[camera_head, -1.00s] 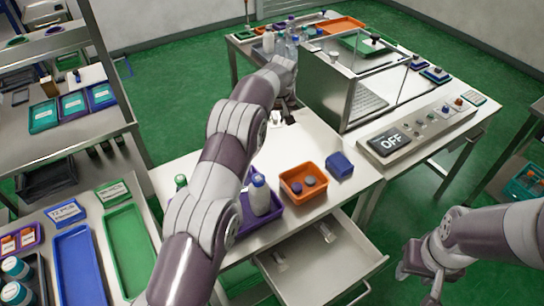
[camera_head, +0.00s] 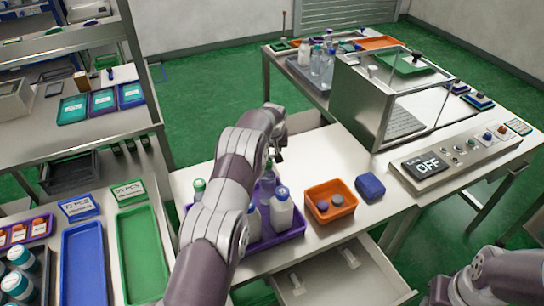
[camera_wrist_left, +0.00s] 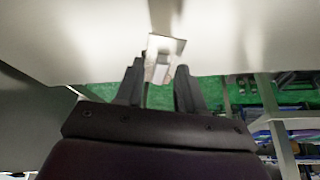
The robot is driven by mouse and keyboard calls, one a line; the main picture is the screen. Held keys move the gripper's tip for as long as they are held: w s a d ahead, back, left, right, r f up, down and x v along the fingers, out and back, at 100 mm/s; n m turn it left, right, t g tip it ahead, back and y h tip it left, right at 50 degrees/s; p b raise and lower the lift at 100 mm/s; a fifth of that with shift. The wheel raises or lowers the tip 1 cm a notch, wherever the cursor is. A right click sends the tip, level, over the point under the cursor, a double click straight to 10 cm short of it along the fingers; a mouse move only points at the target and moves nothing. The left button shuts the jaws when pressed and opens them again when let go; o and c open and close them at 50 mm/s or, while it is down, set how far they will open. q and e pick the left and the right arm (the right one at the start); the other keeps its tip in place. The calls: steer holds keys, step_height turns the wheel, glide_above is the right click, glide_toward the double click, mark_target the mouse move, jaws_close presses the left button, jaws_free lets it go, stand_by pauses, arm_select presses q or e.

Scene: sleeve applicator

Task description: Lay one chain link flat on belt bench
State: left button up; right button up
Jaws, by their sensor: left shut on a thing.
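My left gripper (camera_head: 277,153) is beyond my forearm, low over the far part of the pale bench (camera_head: 335,152), and is largely hidden in the head view. In the left wrist view its two dark fingers (camera_wrist_left: 160,85) are closed about a small pale metal piece (camera_wrist_left: 160,70), which stands by a pale plate against a light surface. I cannot tell whether this piece is a chain link or a handle. My right gripper (camera_head: 440,290) is at the lower right edge, partly cut off, its jaws unclear. No chain link can be made out for certain.
A purple tray with bottles (camera_head: 282,210), an orange bin (camera_head: 330,200) and a blue block (camera_head: 370,187) stand on the bench. An open drawer (camera_head: 330,285) juts out at the front. A control box marked OFF (camera_head: 428,165) and a glass-sided enclosure (camera_head: 385,90) stand to the right.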

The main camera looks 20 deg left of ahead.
mark_target(271, 156)
arm_select(q)
step_height(271, 156, down, 4)
steer(key=shift+w+p, duration=0.1)
steer(key=shift+p, duration=0.55)
steer(key=shift+f, duration=0.2)
steer(key=shift+a, duration=0.1)
steer(key=shift+f, duration=0.1)
steer(key=o, duration=1)
steer(key=shift+o, duration=0.2)
